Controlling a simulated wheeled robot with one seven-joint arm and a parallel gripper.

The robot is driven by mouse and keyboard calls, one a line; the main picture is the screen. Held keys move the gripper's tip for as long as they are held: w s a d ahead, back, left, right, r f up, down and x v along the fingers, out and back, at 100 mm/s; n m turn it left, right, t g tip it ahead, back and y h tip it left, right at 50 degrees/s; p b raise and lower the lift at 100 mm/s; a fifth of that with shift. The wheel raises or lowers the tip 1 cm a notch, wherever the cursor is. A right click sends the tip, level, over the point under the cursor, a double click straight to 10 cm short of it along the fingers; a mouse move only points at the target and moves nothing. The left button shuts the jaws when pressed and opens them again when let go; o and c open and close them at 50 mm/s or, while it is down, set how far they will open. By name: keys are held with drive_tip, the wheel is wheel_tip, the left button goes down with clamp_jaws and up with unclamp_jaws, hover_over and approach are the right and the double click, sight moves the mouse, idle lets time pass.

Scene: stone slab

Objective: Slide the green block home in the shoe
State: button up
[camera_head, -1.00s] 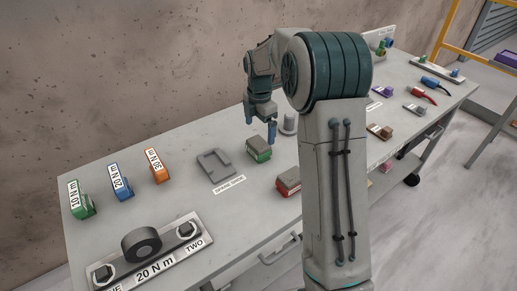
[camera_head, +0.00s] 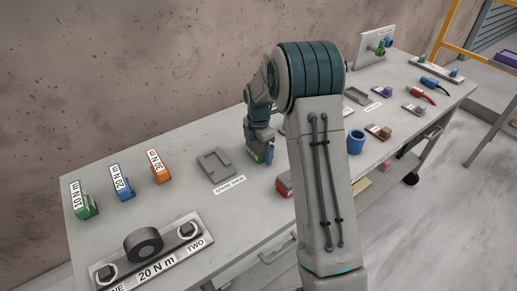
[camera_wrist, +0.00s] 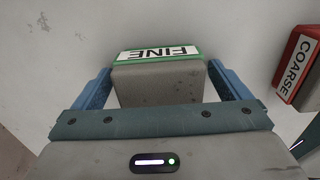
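The green block (camera_head: 252,157), grey with a green base, sits on the slab and is partly hidden by my gripper (camera_head: 261,152). In the wrist view the block (camera_wrist: 158,84) shows a green-edged label reading FINE. My gripper's blue fingers (camera_wrist: 159,78) stand on either side of it, open, with narrow gaps that show no clear contact. The grey shoe (camera_head: 206,173), a flat tray with raised edges, lies left of the block. A printed label lies in front of it.
A red block labelled COARSE (camera_wrist: 300,68) stands right of the green block; it also shows in the head view (camera_head: 284,186). Green, blue and orange torque-marked blocks (camera_head: 121,184) stand at the left. A clamp plate (camera_head: 190,247) lies in front. Another grey tray (camera_head: 355,95) is farther right.

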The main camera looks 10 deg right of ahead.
drive_tip(key=c, duration=1)
drive_tip(key=shift+c, duration=0.3)
drive_tip(key=shift+r, duration=0.15)
